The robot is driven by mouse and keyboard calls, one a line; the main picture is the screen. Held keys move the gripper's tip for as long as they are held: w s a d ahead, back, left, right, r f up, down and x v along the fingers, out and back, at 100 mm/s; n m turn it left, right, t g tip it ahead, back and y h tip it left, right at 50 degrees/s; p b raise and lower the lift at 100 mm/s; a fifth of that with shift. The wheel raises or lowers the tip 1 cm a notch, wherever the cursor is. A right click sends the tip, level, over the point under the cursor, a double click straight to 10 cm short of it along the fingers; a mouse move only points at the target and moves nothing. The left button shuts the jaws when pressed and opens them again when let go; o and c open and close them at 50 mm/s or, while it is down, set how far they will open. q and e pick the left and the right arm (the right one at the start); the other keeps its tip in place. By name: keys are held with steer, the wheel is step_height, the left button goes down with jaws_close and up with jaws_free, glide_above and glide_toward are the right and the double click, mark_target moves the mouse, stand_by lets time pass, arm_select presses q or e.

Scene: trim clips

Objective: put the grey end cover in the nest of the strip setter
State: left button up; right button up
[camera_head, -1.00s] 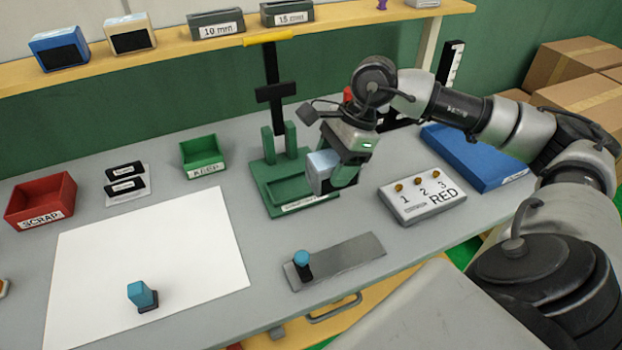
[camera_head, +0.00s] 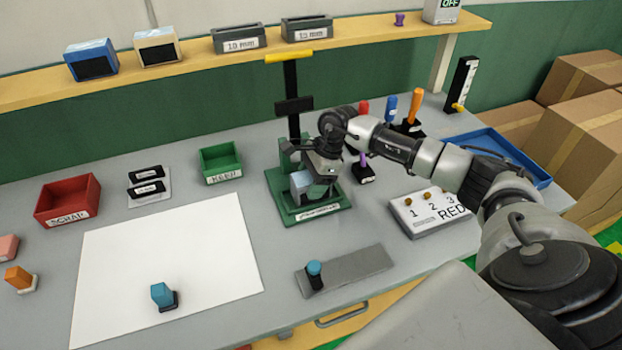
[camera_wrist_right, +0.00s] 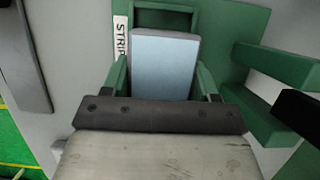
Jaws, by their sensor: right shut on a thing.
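The strip setter (camera_head: 279,204) is a green fixture with a black column and a yellow top bar. Its green base and walled nest (camera_wrist_right: 163,18) show in the right wrist view. My right gripper (camera_head: 312,187) is shut on the grey end cover (camera_head: 299,181), a block with a pale blue-grey face. The cover (camera_wrist_right: 164,66) sits between the fingers in the right wrist view, over the nest area, its far end near the nest's wall. Whether it touches the nest floor is hidden. My left gripper is not in view.
A white board labelled RED (camera_head: 428,223) is right of the setter, with upright coloured tools (camera_head: 414,108) behind it. A green KEEP bin (camera_head: 221,163) stands left. A grey plate with a blue-topped knob (camera_head: 352,270) lies in front. The white sheet (camera_head: 200,255) is mostly bare.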

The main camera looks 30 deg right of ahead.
steer(key=shift+f, duration=0.3)
steer(key=shift+f+b, duration=0.2)
steer(key=shift+b, duration=0.15)
steer(key=o, duration=1.1)
steer(key=shift+r, duration=0.1)
steer(key=shift+r+p, duration=0.15)
steer(key=shift+p, duration=0.15)
steer(key=shift+d+r, duration=0.1)
steer(key=shift+r, duration=0.15)
steer(key=b+v, duration=0.3)
steer(key=v, duration=0.8)
steer(key=shift+s+r, duration=0.1)
steer(key=shift+r, duration=0.1)
